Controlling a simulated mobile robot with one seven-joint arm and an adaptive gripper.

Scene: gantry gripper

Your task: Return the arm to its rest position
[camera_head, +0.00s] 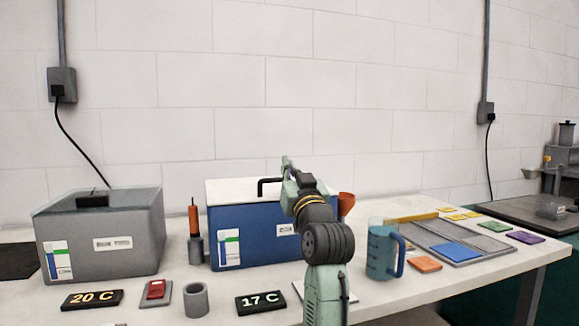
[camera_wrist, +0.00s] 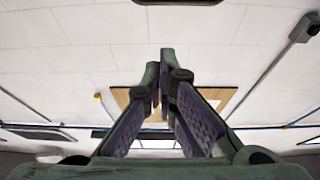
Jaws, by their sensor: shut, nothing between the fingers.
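My arm rises at the front middle of the table in the head view, and my gripper (camera_head: 287,163) is at its upper end, in front of the blue box and partly seen edge-on. In the wrist view, the two fingers of my gripper (camera_wrist: 160,62) come together at their tips, with nothing between them. Pale panels and a brown-framed panel (camera_wrist: 213,97) lie beyond the fingers, well apart from them.
The table holds a grey box (camera_head: 100,245), a blue box (camera_head: 240,241) partly behind my arm, a blue jug (camera_head: 380,252) close at right, a grey cup (camera_head: 196,300) and a tray with coloured tiles (camera_head: 480,243). The air above the table is mostly clear.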

